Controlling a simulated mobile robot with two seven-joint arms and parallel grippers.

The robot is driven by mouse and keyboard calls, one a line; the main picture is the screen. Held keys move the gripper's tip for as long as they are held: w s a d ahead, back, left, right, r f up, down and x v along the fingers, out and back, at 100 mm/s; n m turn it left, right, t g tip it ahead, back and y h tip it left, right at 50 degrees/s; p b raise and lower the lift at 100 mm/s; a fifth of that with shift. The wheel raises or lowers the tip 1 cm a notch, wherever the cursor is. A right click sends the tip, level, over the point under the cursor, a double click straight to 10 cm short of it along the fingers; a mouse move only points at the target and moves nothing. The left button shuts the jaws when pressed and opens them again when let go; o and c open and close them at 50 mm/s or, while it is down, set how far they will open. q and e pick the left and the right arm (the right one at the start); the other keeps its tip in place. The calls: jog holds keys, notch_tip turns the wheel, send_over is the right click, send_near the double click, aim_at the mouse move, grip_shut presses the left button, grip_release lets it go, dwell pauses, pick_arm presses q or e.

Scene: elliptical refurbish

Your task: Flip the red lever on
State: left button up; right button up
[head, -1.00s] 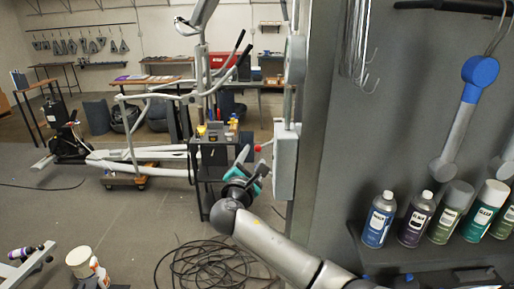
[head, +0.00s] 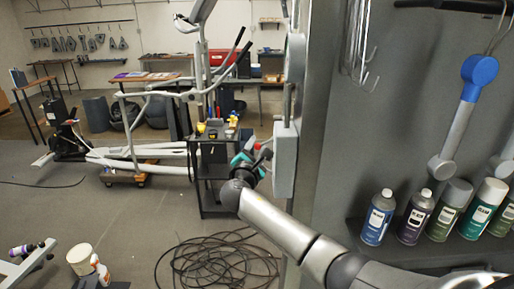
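The red lever (head: 257,147) shows as a small red tip at the left side of a grey electrical box (head: 284,160) near the middle of the head view. My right gripper (head: 258,149), dark with teal parts, is right at the lever. Its two dark fingers look spread, with the red tip showing between them. I cannot tell whether they touch it. The fingers hide most of the lever, so its position is not clear. My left gripper is not in view.
A dark tool cart (head: 214,165) with small items on top stands just left of my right gripper. A grey wall panel with a shelf of spray cans (head: 378,217) is on the right. A coiled black cable (head: 215,262) lies on the floor below.

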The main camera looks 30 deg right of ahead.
grip_shut()
jog(key=shift+a+r, duration=0.1)
dwell(0.4)
jog(key=m, duration=0.1)
jog(key=r+m, duration=0.1)
jog(key=m, duration=0.1)
jog(key=shift+w+a+r+y+p, duration=0.1)
jog(key=shift+a+y+p, duration=0.05)
jog(key=shift+y+p, duration=0.25)
jog(key=m, duration=0.1)
jog(key=r+m+p, duration=0.1)
jog(key=m, duration=0.1)
jog(key=shift+r+g+y, duration=0.3)
jog(key=shift+r+m+y, duration=0.3)
jog(key=shift+r+m, duration=0.15)
jog(key=shift+m, duration=0.65)
jog(key=shift+d+r+m+y+p, duration=0.25)
jog(key=shift+r+m+y, duration=0.2)
jog(key=shift+m, duration=0.45)
jog(key=shift+o, duration=1.5)
grip_release()
